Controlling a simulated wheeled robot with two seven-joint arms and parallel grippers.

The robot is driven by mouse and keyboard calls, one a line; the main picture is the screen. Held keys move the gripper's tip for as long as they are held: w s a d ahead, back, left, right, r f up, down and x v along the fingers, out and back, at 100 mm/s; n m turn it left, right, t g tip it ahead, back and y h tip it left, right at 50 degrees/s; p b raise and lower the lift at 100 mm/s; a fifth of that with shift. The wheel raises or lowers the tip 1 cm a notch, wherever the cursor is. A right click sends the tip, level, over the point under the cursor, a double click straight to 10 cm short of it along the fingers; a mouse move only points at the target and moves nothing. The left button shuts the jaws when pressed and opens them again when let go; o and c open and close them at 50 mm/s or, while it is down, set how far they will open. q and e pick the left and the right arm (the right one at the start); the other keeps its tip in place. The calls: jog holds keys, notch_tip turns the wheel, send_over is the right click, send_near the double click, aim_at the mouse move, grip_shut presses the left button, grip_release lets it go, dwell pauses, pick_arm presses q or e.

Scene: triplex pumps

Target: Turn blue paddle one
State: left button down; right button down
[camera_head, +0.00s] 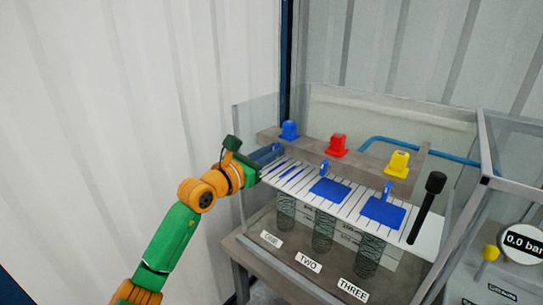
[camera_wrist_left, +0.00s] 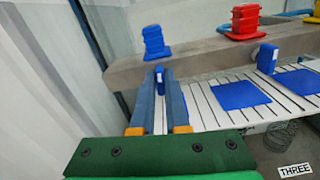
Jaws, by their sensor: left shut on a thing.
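My left gripper (camera_head: 274,152) reaches in from the left to the far-left end of the white slatted panel. In the left wrist view its two fingers are closed on the small upright blue paddle one (camera_wrist_left: 159,82), which sits between their tips. In the head view this paddle is mostly hidden by the gripper. The label ONE (camera_head: 271,239) is on the front below that end of the panel. My right gripper is not in view.
Blue paddles two (camera_head: 325,167) and three (camera_head: 388,189) stand by blue plates. Blue (camera_head: 290,130), red (camera_head: 337,146) and yellow (camera_head: 398,164) stepped pieces sit on the rear ledge. A black-knobbed lever (camera_head: 428,203) stands right. Clear panels enclose the sides. A gauge (camera_head: 522,243) reads 0.0 bar.

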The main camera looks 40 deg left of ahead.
pick_arm(q)
jog(key=shift+d+f+m+b, duration=0.1)
jog(key=shift+m+b, duration=2.15)
jog(key=shift+m, duration=1.85)
jog(key=shift+d+m+b, duration=0.1)
jog(key=shift+m+b, duration=2.1)
jog(key=shift+m, duration=1.9)
jog(key=c, duration=0.9)
grip_release()
jog(key=s+b, duration=0.6)
jog(key=s, duration=0.1)
jog(key=shift+a, duration=0.3)
